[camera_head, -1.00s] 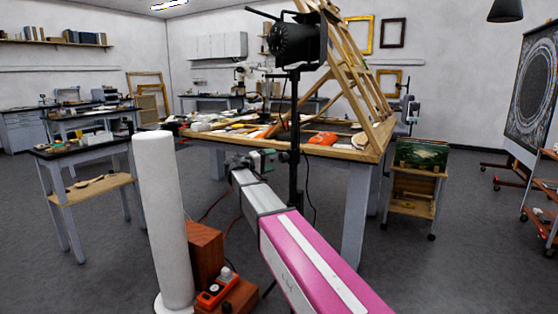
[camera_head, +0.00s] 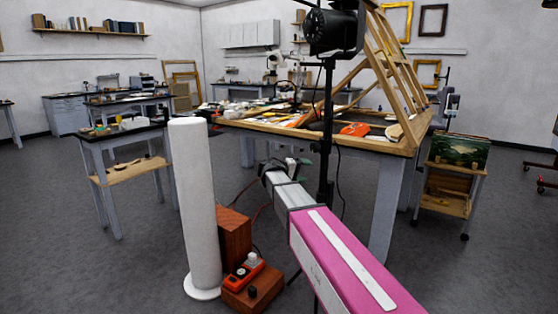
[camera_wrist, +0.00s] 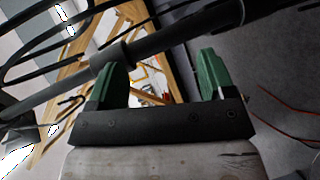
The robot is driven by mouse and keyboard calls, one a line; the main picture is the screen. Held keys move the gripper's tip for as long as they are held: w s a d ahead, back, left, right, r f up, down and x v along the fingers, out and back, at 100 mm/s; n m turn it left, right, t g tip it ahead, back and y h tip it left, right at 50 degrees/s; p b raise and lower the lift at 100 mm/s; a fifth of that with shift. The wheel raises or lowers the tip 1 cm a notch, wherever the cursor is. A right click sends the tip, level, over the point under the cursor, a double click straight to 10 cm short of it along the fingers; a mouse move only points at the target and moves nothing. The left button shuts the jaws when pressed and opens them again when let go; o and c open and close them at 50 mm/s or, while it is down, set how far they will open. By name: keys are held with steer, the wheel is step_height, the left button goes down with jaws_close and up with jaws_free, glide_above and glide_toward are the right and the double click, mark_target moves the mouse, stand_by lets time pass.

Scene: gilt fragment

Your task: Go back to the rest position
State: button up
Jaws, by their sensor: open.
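My gripper (camera_wrist: 160,75) shows in the wrist view with its two green fingers apart and nothing between them. In the head view my gripper (camera_head: 290,165) is at the end of my pink and grey arm, in front of the big work table (camera_head: 395,150). A black light stand (camera_head: 326,140) rises close beside it. In the wrist view a dark pole (camera_wrist: 60,88) and black cables cross just beyond the fingers; I cannot tell if they touch.
A side table (camera_head: 128,172) is at left and a cart (camera_head: 447,190) with a painting at right. Red cables lie on the floor. Floor at far left is clear.

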steer(key=s+d+f+m+g+y, duration=0.15)
steer(key=s+d+f+y, duration=0.3)
steer(key=s+f, duration=0.65)
steer(key=s+d+f+g+y, duration=0.3)
steer(key=s+d+f+y, duration=0.15)
steer(key=s+f, duration=0.75)
steer(key=s+a+f+m+g+y, duration=0.1)
steer(key=s+a+f+y, duration=0.1)
steer(key=s+f+y, duration=0.3)
steer(key=shift+s+a+f, duration=0.4)
steer(key=shift+s+f, duration=0.5)
steer(key=shift+s, duration=0.1)
